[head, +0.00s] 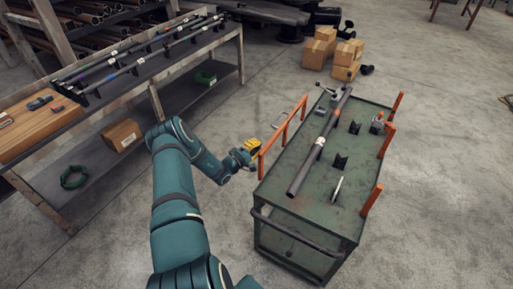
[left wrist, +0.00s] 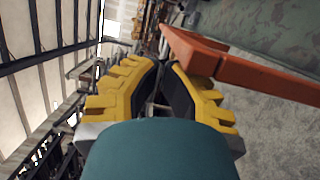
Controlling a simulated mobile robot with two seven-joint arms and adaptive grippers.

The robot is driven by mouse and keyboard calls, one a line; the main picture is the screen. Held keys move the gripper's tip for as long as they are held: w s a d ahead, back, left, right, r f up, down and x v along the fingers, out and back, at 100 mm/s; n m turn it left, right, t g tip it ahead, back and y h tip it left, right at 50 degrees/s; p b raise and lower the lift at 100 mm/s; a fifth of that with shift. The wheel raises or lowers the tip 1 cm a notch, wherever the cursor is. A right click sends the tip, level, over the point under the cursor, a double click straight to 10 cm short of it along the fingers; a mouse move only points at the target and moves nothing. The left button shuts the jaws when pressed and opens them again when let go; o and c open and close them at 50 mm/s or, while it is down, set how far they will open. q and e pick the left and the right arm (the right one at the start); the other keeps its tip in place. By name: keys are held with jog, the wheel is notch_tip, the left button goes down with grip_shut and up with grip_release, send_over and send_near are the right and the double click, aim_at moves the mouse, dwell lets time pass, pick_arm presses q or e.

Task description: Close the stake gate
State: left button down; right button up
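The stake gate is an orange rail with short posts (head: 284,131) along the left side of the green cart (head: 300,222). I cannot tell whether the gate is fully in line with the cart's edge. My left gripper (head: 252,146), with yellow fingers, is just outside the rail's near end. In the left wrist view the gripper (left wrist: 162,82) has a narrow gap between its dark pads, with nothing held. The orange bar (left wrist: 235,68) passes beside its right finger, outside the gap. My right gripper is not in view.
A dark pipe (head: 318,143) lies along the cart top among black supports (head: 341,161). Orange stakes (head: 387,140) stand on the cart's right side. A workbench (head: 65,118) is at left, and cardboard boxes (head: 345,55) are behind. Floor between bench and cart is clear.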

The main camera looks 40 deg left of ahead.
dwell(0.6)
pick_arm(q)
jog(key=s+a+b, duration=0.2)
jog(key=s+a, duration=0.2)
jog(key=s, duration=0.7)
jog(key=shift+b, duration=0.35)
jog(key=shift+f, duration=0.1)
